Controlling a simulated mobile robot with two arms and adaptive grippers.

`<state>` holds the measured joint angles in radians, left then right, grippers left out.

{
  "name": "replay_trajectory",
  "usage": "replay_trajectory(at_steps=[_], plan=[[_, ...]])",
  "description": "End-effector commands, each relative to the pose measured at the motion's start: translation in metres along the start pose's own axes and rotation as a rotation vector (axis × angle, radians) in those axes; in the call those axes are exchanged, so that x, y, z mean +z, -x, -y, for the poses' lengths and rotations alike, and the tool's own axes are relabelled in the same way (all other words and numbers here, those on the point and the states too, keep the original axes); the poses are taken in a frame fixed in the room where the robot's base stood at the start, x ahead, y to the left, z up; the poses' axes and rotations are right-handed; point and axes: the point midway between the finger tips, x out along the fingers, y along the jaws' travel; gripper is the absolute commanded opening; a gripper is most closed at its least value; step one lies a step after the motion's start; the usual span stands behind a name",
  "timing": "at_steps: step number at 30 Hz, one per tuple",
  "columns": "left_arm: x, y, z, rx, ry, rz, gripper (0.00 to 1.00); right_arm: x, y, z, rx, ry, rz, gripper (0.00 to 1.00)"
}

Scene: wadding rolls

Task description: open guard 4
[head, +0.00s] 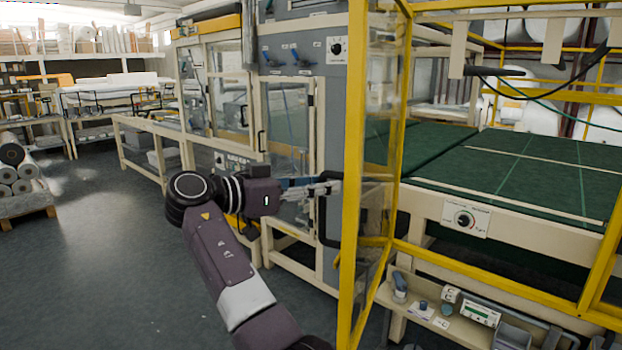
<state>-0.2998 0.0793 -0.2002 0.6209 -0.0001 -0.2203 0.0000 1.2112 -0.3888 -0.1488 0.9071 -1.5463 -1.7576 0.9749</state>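A yellow-framed guard (350,215) with a clear panel stands upright in the centre of the head view, at the left end of the green-topped machine. I cannot read a number on it. A black bar handle (321,222) sticks out to the left of its near post.
The green machine bed (500,170) fills the right side. A control panel with a dial (465,219) is on its front. A low shelf (450,325) holds small devices. A grey cabinet (305,60) stands behind my gripper. The floor at left is open, with white rolls (22,172) at its edge.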

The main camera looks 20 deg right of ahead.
Motion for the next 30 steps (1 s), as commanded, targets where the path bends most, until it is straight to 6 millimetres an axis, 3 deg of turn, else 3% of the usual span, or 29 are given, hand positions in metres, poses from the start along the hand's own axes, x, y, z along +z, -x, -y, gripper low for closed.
replay_trajectory(at_steps=[1,9,24,30], plan=[[-0.001,0.006,0.0,0.0,0.0,0.0,0.0,-0.011,0.007,0.001,-0.002,-0.009,-0.013,0.29],[-0.001,0.015,0.0,0.0,0.0,0.0,0.0,-0.005,0.018,0.011,-0.003,-0.006,-0.005,0.29],[-0.001,0.013,0.0,0.0,0.0,0.001,0.0,0.0,0.018,0.012,-0.001,-0.005,0.004,0.29],[-0.001,0.013,0.0,0.0,0.0,0.001,0.0,0.017,0.013,0.019,-0.019,0.037,0.013,0.07]])
